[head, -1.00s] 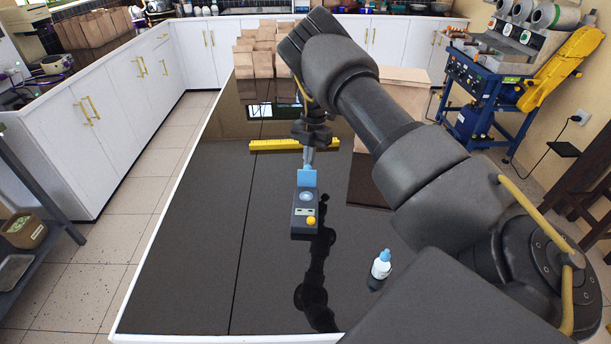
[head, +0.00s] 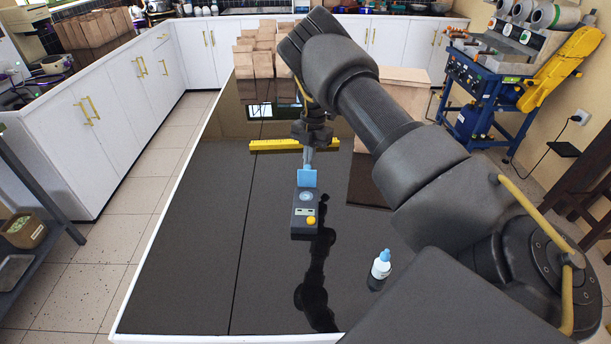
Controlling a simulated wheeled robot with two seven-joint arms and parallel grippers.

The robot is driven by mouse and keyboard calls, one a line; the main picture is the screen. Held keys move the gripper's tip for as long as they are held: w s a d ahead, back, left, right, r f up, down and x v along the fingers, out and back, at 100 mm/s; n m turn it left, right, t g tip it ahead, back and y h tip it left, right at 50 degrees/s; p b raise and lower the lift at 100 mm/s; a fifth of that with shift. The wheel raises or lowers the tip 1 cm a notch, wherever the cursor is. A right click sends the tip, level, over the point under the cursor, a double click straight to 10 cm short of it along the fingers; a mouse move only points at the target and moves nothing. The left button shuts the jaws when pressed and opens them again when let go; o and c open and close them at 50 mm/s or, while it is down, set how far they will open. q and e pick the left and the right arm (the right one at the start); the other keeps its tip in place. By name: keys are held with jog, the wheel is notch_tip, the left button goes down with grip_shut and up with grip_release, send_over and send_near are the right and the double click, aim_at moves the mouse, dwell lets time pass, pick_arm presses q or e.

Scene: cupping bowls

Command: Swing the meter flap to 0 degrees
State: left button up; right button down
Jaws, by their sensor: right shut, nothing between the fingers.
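The meter (head: 304,222) is a dark grey box with a small display, a yellow button and a pale round spot, lying on the glossy black table. Its light blue flap (head: 307,178) stands raised at the far end of the meter. My right gripper (head: 308,164) points down just behind the flap, shut and empty. Its fingertips are partly hidden by the flap, and I cannot tell whether they touch it. My left gripper is not in view.
A white bottle with a blue cap (head: 381,266) stands on the table at the right. A yellow bar (head: 270,145) lies behind my gripper. Paper bags (head: 262,60) stand at the table's far end. The table's left side is clear.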

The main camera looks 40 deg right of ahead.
aim_at(305, 200)
dwell(0.4)
jog(key=shift+s+a, duration=0.55)
jog(key=shift+a, duration=0.05)
jog(key=shift+s+p, duration=0.1)
jog(key=shift+p, duration=0.2)
jog(key=shift+s+a+p, duration=0.85)
jog(key=shift+s+a, duration=1.1)
jog(key=shift+a, duration=0.1)
jog(key=shift+s+a+p, duration=0.55)
jog(key=shift+s+a, duration=1.1)
jog(key=shift+s+a, duration=0.15)
jog(key=shift+w+d, duration=0.45)
